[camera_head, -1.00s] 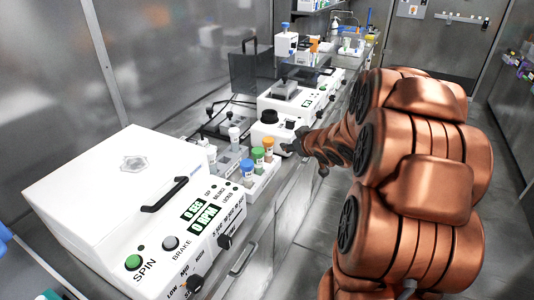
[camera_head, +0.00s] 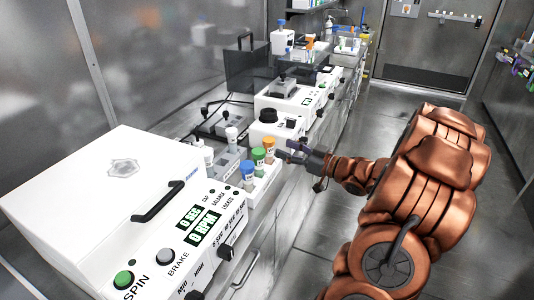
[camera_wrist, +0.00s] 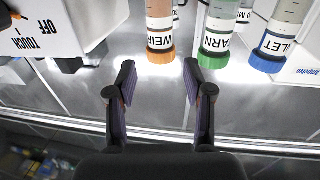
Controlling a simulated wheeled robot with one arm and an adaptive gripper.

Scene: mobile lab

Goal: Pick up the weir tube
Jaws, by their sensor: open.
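The weir tube (camera_wrist: 160,32) has an orange cap and a label reading WEIR. In the wrist view it is at the top, just beyond my gripper (camera_wrist: 158,80) and roughly in line with the gap between the fingers. My gripper is open and empty, and its fingers do not touch the tube. In the head view the weir tube (camera_head: 269,150) stands in a white rack, at the right end of a row of capped tubes. My gripper (camera_head: 284,150) is close to its right side.
A green-capped tube (camera_wrist: 217,32) and a blue-capped tube (camera_wrist: 274,42) stand beside the weir tube. A white centrifuge (camera_head: 110,190) is in front on the bench, and a white device with a black knob (camera_head: 268,116) is behind the rack. The floor (camera_head: 325,225) right of the bench is clear.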

